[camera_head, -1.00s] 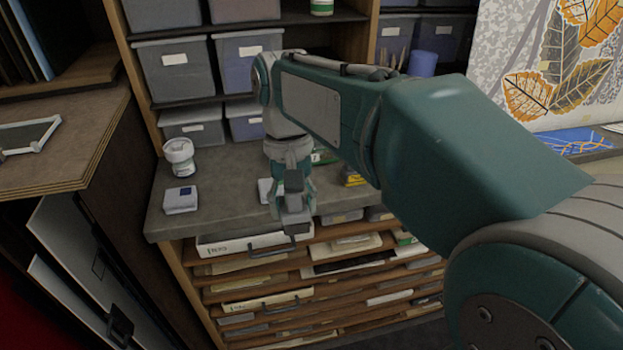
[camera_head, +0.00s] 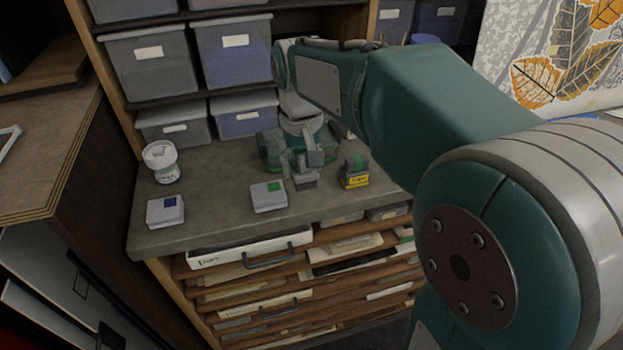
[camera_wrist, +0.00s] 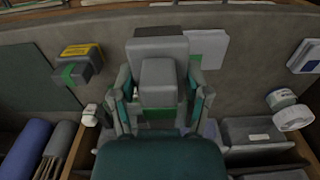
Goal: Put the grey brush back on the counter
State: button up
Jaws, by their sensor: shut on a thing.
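My gripper (camera_head: 305,150) is over the grey counter (camera_head: 218,210), pointing down. In the wrist view my gripper (camera_wrist: 158,105) has its teal fingers on either side of the grey brush (camera_wrist: 160,48), a blocky grey piece with a wider end. In the head view the lower part of the grey brush (camera_head: 306,182) shows below the gripper, close to the counter top. I cannot tell whether it touches the counter. My arm hides part of the counter behind it.
A green-marked white box (camera_head: 268,196) lies left of the brush, and a dark yellow-labelled block (camera_head: 354,174) stands right of it. A blue-marked box (camera_head: 165,211) and white jar (camera_head: 162,163) are farther left. Grey bins (camera_head: 235,50) fill shelves behind. Drawers (camera_head: 250,250) lie below.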

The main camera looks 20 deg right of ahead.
send_over(312, 193)
notch_tip(312, 193, down, 5)
jog(key=shift+s+a+f, duration=0.15)
jog(key=f, duration=0.3)
jog(key=shift+w+d+f, duration=0.2)
jog(key=shift+d+f, duration=0.05)
jog(key=shift+f, duration=0.1)
jog(key=o, duration=1)
notch_tip(312, 193, up, 11)
jog(key=s+f+t, duration=0.2)
jog(key=s+t, duration=0.3)
jog(key=s, duration=1.6)
jog(key=shift+f+t, duration=0.3)
jog(key=shift+f, duration=0.1)
